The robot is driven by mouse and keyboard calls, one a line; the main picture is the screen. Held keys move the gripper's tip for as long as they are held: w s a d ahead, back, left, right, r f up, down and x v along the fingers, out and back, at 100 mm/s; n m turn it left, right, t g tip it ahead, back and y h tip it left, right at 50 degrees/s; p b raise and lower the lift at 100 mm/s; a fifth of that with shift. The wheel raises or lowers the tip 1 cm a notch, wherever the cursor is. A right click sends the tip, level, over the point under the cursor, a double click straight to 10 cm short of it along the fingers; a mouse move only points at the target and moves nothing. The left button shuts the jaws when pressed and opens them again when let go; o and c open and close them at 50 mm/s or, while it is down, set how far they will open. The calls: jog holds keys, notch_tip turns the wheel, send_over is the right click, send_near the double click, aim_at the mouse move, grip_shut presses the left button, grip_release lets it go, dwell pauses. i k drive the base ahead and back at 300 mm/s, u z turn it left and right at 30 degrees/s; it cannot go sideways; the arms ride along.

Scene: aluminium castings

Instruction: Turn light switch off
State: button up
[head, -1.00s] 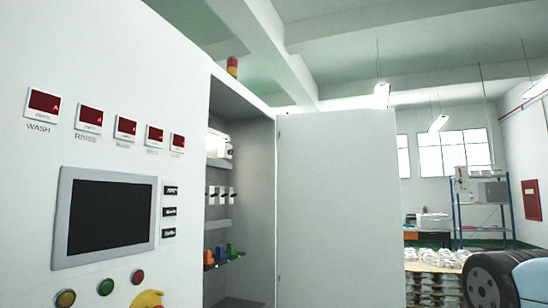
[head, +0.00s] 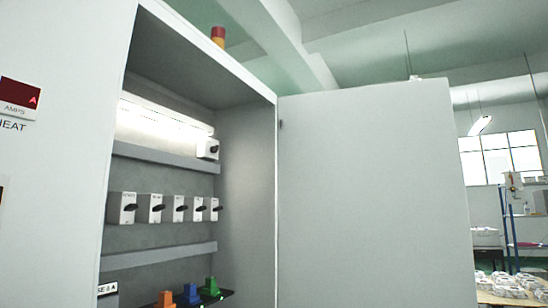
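Inside the open cabinet, a lit white strip lamp (head: 160,118) runs along the upper back wall. A small white switch box with a black knob (head: 208,149) sits at the lamp's right end, just above a grey rail. Several white switch boxes with black knobs (head: 157,208) stand in a row lower down; the labels on them are too small to read. My gripper is not in view.
The grey cabinet door (head: 375,190) stands open on the right. Orange, blue and green connectors (head: 190,294) sit low in the cabinet. A red and yellow beacon (head: 218,37) is on top. White castings (head: 498,284) lie at the far right.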

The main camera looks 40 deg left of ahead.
aim_at(213, 150)
jog(key=u, duration=0.15)
jog(key=i, duration=1)
jog(key=u, duration=0.95)
jog(key=i, duration=0.5)
jog(key=u, duration=0.4)
jog(key=k, duration=0.9)
jog(key=u, duration=0.15)
jog(key=i, duration=0.9)
